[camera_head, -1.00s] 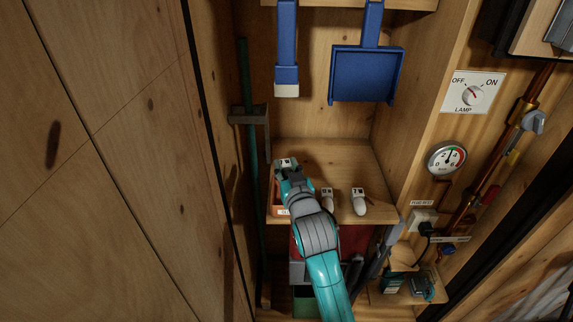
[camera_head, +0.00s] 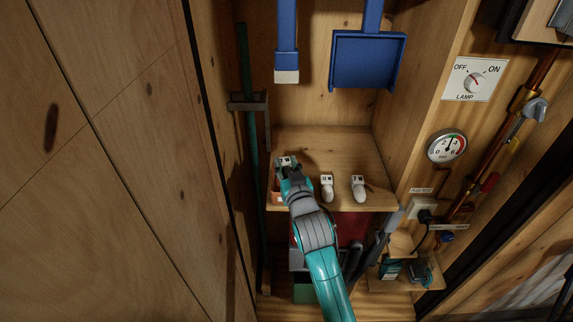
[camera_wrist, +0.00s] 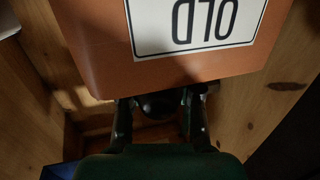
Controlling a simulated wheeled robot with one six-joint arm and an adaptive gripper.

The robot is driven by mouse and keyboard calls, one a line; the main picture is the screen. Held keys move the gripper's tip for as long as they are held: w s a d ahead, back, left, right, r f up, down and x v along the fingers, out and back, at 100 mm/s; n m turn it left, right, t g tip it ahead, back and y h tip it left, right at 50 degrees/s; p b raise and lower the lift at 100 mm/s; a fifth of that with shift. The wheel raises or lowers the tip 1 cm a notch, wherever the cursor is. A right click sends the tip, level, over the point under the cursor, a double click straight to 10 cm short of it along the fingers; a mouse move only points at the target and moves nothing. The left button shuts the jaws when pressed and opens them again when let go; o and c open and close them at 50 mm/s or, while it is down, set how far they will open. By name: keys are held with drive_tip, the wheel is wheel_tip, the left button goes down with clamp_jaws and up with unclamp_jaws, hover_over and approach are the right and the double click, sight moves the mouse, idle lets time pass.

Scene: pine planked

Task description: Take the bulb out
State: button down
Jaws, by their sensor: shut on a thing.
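My gripper (camera_head: 287,168) is at the left end of the wooden shelf. In the camera_wrist view its two fingers (camera_wrist: 158,108) are shut around a dark rounded thing, mostly in shadow. A small white piece (camera_head: 285,160) with dark marks shows at the fingertips in the camera_head view, like the tops of the bulbs; I take it as part of the held bulb, whose body is hidden. Two other white bulbs, a middle one (camera_head: 327,190) and a right one (camera_head: 359,190), stand on the shelf to the right. An orange box (camera_wrist: 100,65) labelled OLD is just beyond the fingers.
The shelf (camera_head: 345,150) has bare room behind the bulbs. A blue dustpan (camera_head: 366,62) and a blue brush (camera_head: 287,30) hang above. A green pole (camera_head: 248,130) stands left. A lamp switch (camera_head: 474,83), a gauge (camera_head: 446,146) and pipes line the right wall.

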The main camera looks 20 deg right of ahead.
drive_tip(key=c, duration=0.7)
unclamp_jaws()
drive_tip(key=shift+s, duration=0.15)
drive_tip(key=s, duration=1.1)
drive_tip(key=shift+s+a+r, duration=0.3)
drive_tip(key=shift+s, duration=0.05)
drive_tip(key=s+f+n+g+y, duration=0.1)
drive_tip(key=s+f, duration=0.5)
drive_tip(key=s, duration=0.4)
drive_tip(key=s+f, duration=0.6)
drive_tip(key=s, duration=0.4)
drive_tip(key=shift+g, duration=0.8)
drive_tip(key=s, duration=0.7)
drive_tip(key=s+d, duration=0.1)
drive_tip(key=s, duration=1.4)
drive_tip(key=shift+d+r, duration=0.15)
drive_tip(key=shift+r, duration=0.25)
